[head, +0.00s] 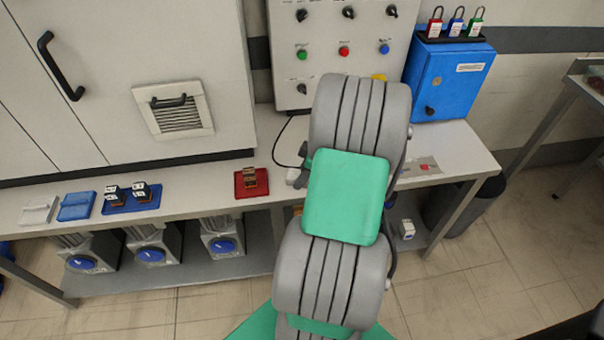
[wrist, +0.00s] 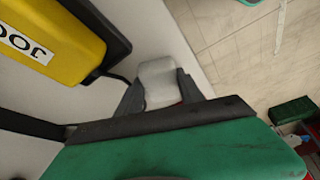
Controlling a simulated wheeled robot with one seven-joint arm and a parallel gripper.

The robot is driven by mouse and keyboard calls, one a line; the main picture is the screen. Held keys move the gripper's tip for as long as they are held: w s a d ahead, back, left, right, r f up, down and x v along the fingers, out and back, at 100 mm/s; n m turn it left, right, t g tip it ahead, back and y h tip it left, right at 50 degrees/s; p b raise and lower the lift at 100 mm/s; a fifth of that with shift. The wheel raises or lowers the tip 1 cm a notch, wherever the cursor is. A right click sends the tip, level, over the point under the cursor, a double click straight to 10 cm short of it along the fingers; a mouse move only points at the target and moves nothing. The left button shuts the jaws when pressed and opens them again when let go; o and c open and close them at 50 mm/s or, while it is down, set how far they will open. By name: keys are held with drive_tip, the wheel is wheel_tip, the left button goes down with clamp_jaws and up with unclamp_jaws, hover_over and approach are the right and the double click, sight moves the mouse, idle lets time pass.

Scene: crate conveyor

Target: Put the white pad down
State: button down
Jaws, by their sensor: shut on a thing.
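The white pad (wrist: 158,74) is between the two dark fingers of my gripper (wrist: 161,90) in the wrist view. My gripper is shut on it. The pad is over or on the white bench top near its edge; I cannot tell whether it touches the surface. In the head view my own arm hides most of the gripper and the pad is not clearly seen.
A yellow box (wrist: 50,40) with black lettering is close left of my gripper. The bench (head: 215,197) carries a red tray (head: 252,183), a blue tray (head: 131,199), a blue pad (head: 76,206) and a pale pad (head: 38,211). A blue lock cabinet (head: 447,82) stands at right.

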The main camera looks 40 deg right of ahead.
drive_tip(key=shift+f, duration=0.1)
drive_tip(key=c, duration=0.7)
unclamp_jaws()
drive_tip(key=shift+c, duration=0.2)
drive_tip(key=v, duration=1.2)
drive_tip(key=shift+r, duration=0.25)
